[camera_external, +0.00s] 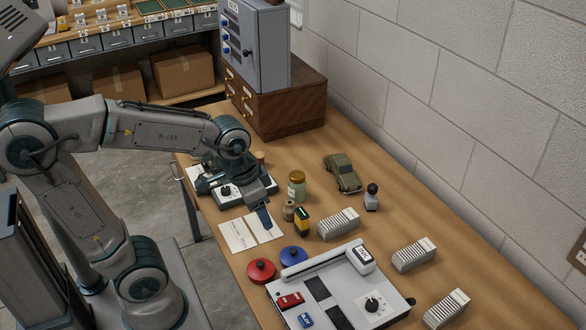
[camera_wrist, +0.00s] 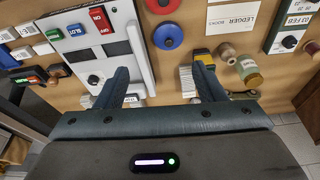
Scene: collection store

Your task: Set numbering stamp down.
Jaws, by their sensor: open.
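A small grey piece with a round black knob, which looks like the numbering stamp (camera_external: 371,199), stands upright on the wooden table beside the green toy car. I cannot make it out in the wrist view. My gripper (camera_external: 264,217) is over the table near the white cards, left of the stamp and apart from it. In the wrist view its two fingers (camera_wrist: 160,86) are spread wide with nothing held between them. My gripper body hides the lower part of that view.
Near my gripper are a yellow-and-black item (camera_external: 302,222), a glass jar (camera_external: 297,188), a spool (camera_external: 288,211) and white cards (camera_external: 237,235). Blue (camera_external: 293,256) and red (camera_external: 261,271) round pieces lie by a switch panel (camera_external: 345,292). Ribbed white blocks (camera_external: 413,254) line the right. A cabinet (camera_external: 255,45) stands behind.

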